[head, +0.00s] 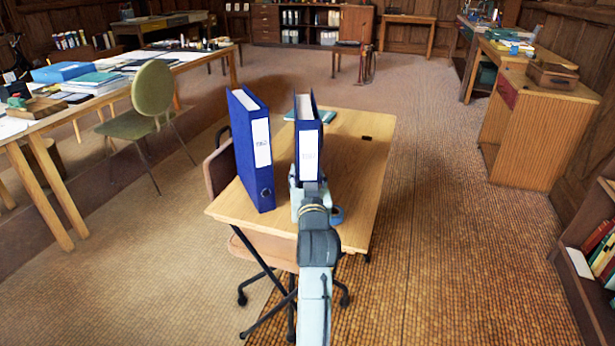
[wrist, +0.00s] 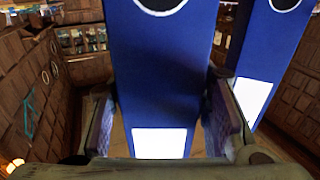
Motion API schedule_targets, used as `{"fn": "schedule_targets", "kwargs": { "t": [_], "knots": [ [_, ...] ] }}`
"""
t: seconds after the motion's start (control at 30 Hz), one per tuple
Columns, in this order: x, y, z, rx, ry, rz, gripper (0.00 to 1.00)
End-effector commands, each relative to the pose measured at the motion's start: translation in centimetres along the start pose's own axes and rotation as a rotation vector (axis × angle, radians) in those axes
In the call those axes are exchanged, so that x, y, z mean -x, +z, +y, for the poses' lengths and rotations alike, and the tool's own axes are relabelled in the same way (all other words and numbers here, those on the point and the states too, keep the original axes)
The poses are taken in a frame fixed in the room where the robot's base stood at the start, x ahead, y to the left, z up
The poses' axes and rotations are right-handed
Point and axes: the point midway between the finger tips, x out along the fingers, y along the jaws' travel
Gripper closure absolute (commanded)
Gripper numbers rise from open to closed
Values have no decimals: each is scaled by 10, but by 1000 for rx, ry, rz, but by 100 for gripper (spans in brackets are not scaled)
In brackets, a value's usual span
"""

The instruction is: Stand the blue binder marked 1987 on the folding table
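Two blue binders stand upright at the small wooden table. The right blue binder (head: 308,135) is in my gripper (head: 310,184); its label is too small to read. In the wrist view this binder (wrist: 155,75) fills the middle between the two finger pads, which close on its sides. The left blue binder (head: 253,150) stands on the table, a little apart; its label is also unreadable. It also shows at the right of the wrist view (wrist: 268,55). The table (head: 362,170) is under both. My gripper hides the held binder's lower end, so I cannot tell whether it touches the tabletop.
A teal folder (head: 325,115) lies at the table's back and a small dark item (head: 367,138) to the right. A chair (head: 218,165) is at the left side. The tabletop's right part is mostly clear.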

Motion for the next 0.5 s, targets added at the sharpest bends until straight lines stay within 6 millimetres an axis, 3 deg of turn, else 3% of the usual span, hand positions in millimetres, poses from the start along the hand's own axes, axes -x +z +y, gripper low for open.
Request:
{"fn": "schedule_targets", "kwargs": {
  "t": [0.23, 0.5],
  "knots": [
    [0, -1, 0, 0, 0, 0, 39],
    [0, -1, 0, 0, 0, 1, 39]
  ]
}}
